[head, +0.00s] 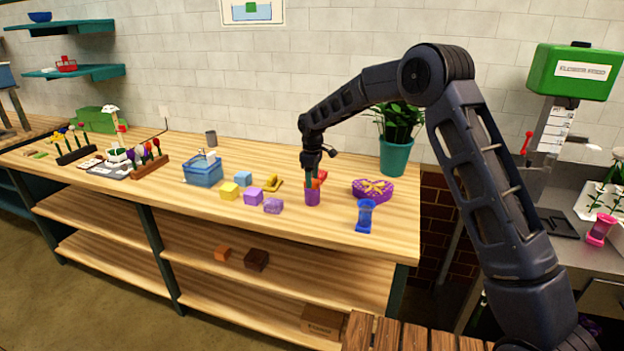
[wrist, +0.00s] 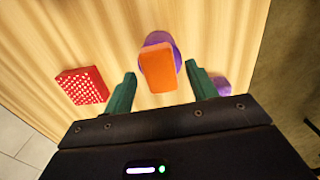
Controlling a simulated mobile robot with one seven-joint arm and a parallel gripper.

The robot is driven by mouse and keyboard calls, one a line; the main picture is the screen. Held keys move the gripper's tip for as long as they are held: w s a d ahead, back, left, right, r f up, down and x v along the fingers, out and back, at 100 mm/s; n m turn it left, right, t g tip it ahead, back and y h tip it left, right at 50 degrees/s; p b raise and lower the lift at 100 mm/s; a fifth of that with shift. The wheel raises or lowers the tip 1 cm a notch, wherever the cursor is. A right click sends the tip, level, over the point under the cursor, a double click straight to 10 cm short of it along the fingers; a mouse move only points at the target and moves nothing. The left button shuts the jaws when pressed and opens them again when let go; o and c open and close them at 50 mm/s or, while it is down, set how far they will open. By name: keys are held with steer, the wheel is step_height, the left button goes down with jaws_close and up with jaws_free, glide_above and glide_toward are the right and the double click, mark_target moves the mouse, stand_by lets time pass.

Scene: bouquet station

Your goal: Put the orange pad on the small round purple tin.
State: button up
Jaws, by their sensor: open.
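The small round purple tin (head: 312,199) stands on the wooden counter; it also shows in the wrist view (wrist: 157,37), partly covered. The orange pad (wrist: 158,70) lies over the tin in the wrist view, covering much of it and reaching past its near side. In the head view the orange pad (head: 317,184) shows at the top of the tin, partly behind my fingers. Whether it lies flat there I cannot tell. My gripper (wrist: 160,75) points down at the tin, its green fingers open on either side of the pad, with gaps showing between.
A red pad with white dots (wrist: 82,86) lies close by. A purple heart-shaped box (head: 372,190) and a blue hourglass-shaped thing (head: 366,216) stand to the right.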

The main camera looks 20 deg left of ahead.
step_height(320, 180, up, 12)
stand_by(0.5)
steer(key=shift+d, duration=0.1)
